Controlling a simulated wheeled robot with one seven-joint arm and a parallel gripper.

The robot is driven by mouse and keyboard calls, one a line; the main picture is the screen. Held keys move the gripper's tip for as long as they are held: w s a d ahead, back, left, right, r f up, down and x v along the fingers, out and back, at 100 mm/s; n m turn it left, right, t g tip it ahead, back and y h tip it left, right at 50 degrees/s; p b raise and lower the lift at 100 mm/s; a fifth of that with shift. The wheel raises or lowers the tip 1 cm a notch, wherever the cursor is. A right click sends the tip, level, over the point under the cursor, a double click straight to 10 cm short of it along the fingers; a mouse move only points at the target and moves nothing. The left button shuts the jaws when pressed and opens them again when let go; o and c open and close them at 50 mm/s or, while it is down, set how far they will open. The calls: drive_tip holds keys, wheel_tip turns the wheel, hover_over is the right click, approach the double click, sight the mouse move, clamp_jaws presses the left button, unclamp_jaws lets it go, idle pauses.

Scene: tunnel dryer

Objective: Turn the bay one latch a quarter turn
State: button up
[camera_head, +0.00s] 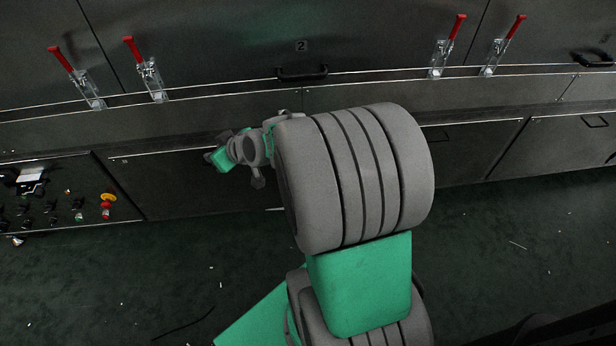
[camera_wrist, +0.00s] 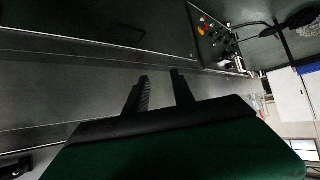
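Four-sided dark doors line the machine in the head view, and the middle one (camera_head: 340,30) carries the number 2. Red-handled toggle clamps stand in pairs at its seams, a left pair (camera_head: 148,72) and a right pair (camera_head: 440,58). No label for bay one is readable, and I cannot tell which latch is its own. My gripper (camera_head: 212,158) is small and partly turned away in the head view, in front of the lower panels. In the wrist view my gripper (camera_wrist: 159,76) has its two dark fingers apart, with nothing between them.
A control panel with an orange and red button (camera_head: 107,201) is at the lower left; it also shows in the wrist view (camera_wrist: 207,27). A black handle (camera_head: 302,74) is below the number 2. The green floor, with small scraps, is mostly free.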

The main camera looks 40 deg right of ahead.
drive_tip(key=w+d+f+m+t+h+b, duration=0.1)
drive_tip(key=d+f+b, duration=0.15)
drive_tip(key=f, duration=0.25)
drive_tip(key=w+d+f+t+b, duration=0.1)
drive_tip(key=d+f+t+b, duration=0.15)
drive_tip(key=f, duration=0.25)
drive_tip(key=s+d+f+m+t+h+b, duration=0.1)
drive_tip(key=s+d+f+m+h+b, duration=0.4)
drive_tip(key=d, duration=0.5)
drive_tip(key=s+d+f+m+h+b, duration=0.3)
drive_tip(key=s+d+f+h+b, duration=0.25)
drive_tip(key=d+f, duration=0.3)
drive_tip(key=r+p+x, duration=0.1)
drive_tip(key=p+x, duration=0.1)
drive_tip(key=x, duration=0.6)
drive_tip(key=shift+w+d+p, duration=0.25)
drive_tip(key=shift+p, duration=0.05)
drive_tip(key=shift+r, duration=0.1)
drive_tip(key=shift+c, duration=0.3)
clamp_jaws()
